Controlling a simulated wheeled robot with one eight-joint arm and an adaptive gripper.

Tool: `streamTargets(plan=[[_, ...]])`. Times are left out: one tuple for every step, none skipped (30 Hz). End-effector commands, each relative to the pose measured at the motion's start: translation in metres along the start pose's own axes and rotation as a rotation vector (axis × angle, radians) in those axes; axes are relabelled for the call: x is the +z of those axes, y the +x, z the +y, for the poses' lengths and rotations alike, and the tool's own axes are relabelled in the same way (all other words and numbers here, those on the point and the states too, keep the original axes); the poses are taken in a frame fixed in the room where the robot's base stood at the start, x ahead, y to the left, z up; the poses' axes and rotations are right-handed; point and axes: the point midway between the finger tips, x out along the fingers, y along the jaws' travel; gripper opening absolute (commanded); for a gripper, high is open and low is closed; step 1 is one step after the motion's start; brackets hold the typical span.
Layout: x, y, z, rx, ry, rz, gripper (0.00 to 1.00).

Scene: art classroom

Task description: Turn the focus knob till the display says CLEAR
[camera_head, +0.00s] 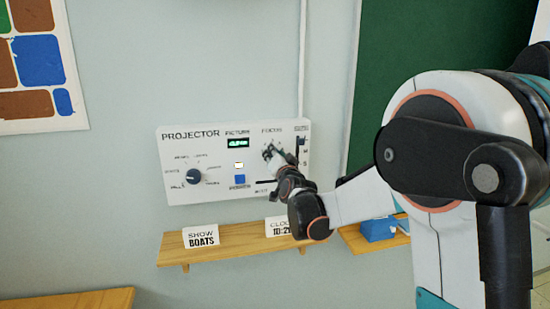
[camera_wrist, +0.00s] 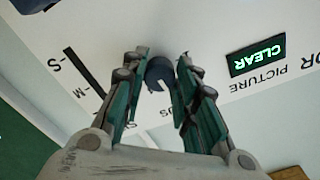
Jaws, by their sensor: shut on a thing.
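The white projector panel (camera_head: 215,190) is on the wall, with the focus knob at its upper right. In the wrist view the focus knob (camera_wrist: 159,70) is a dark round knob between the two fingers of my gripper (camera_wrist: 159,82). My gripper is shut on it. In the head view my gripper (camera_head: 274,158) covers the knob. The picture display (camera_wrist: 257,56) reads CLEAR in green letters in the wrist view. The same display (camera_head: 237,143) shows green in the head view, its word too small to read surely.
A larger dial (camera_head: 193,176) sits at the panel's left, with a blue button (camera_head: 239,180) near the middle. A slider slot (camera_wrist: 84,72) lies beside the knob. A wooden shelf (camera_head: 232,249) below holds a SHOW BOATS card (camera_head: 201,237) and a partly hidden clock card (camera_head: 278,226).

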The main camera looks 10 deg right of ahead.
Motion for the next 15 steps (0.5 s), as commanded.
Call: streamTargets(plan=[[0.0004, -0.0001, 0.0003, 0.0, 0.022, -0.001, 0.03], [0.0004, -0.0002, 0.0002, 0.0, 0.035, -0.001, 0.03], [0.0004, -0.0002, 0.0002, 0.0, 0.051, -0.001, 0.03], [0.0003, -0.0002, 0.0002, 0.0, 0.062, -0.001, 0.03], [0.0003, -0.0002, 0.0002, 0.0, 0.071, -0.001, 0.03], [0.0003, -0.0002, 0.0002, 0.0, 0.082, -0.001, 0.03], [0.0003, -0.0002, 0.0002, 0.0, 0.09, -0.001, 0.03], [0.0003, -0.0002, 0.0001, 0.0, 0.096, -0.001, 0.03], [0.0002, -0.0002, 0.0001, 0.0, 0.103, -0.001, 0.03], [0.0002, -0.0002, 0.0001, 0.0, 0.107, -0.001, 0.03], [0.0002, -0.0002, 0.0001, 0.0, 0.11, -0.001, 0.03], [0.0002, -0.0002, 0.0001, 0.0, 0.113, -0.001, 0.03], [0.0002, -0.0002, 0.0001, 0.0, 0.115, -0.001, 0.03], [0.0002, -0.0002, 0.0001, 0.0, 0.116, -0.001, 0.03], [0.0002, -0.0002, 0.0001, 0.0, 0.117, -0.001, 0.03]])
